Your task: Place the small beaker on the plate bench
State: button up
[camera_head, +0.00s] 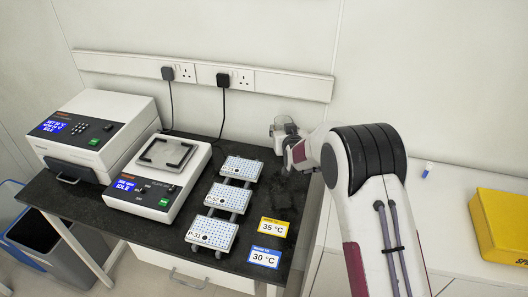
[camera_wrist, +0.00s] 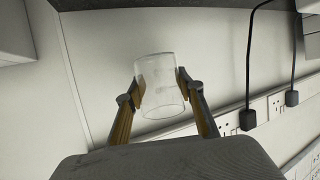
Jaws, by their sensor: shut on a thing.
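The small clear beaker (camera_wrist: 160,85) is between the two fingertips of my gripper (camera_wrist: 160,88) in the wrist view, which are shut on its sides. In the head view the beaker (camera_head: 284,126) shows at the end of my gripper (camera_head: 290,140), in front of the wall near the back right of the dark bench. It looks held up off any surface. The dark-topped bench (camera_head: 90,205) carries several items, including three white well plates (camera_head: 241,168) in a column. My arm hides part of the bench's right end.
A white mixer-like device (camera_head: 160,185) and a larger boxy instrument (camera_head: 95,130) fill the bench's left. Yellow (camera_head: 273,227) and blue (camera_head: 265,257) temperature cards lie at the right front. Sockets with plugged cables line the wall. A yellow box (camera_head: 500,225) is on the right counter.

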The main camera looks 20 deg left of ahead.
jog(key=shift+f, duration=2.7)
jog(key=shift+f, duration=1.85)
jog(key=shift+f, duration=0.2)
jog(key=o, duration=1.1)
jog(key=shift+r, duration=0.25)
jog(key=shift+v, duration=6)
jog(key=shift+d+f, duration=0.1)
